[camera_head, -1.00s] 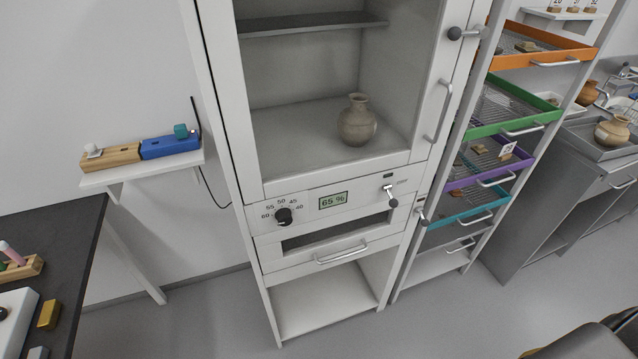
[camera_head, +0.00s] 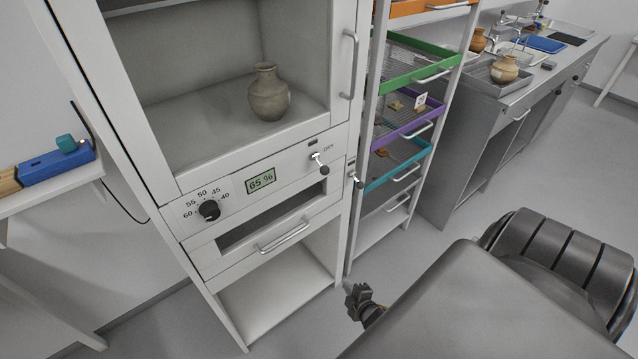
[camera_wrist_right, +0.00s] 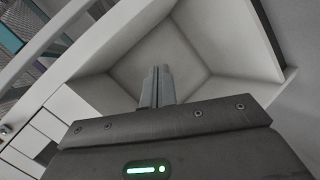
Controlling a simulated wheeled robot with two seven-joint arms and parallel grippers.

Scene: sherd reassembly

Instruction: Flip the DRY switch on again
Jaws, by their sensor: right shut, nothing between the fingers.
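The DRY switch (camera_head: 320,163) is a small metal lever with a dark knob, at the right end of the white cabinet's control panel. Its lever slants downward, with the knob at the lower end. The panel also has a 65 % display (camera_head: 261,181) and a black dial (camera_head: 209,210). My right gripper (camera_head: 353,296) is low in front of the cabinet's right side, below the switch and apart from it. In the right wrist view its fingers (camera_wrist_right: 157,84) are together and empty, facing the open lower cabinet space. My left gripper is not in view.
A clay pot (camera_head: 268,93) stands inside the cabinet (camera_head: 180,262). A drawer handle (camera_head: 283,236) sticks out below the panel. A rack with coloured trays (camera_head: 410,140) stands close on the right.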

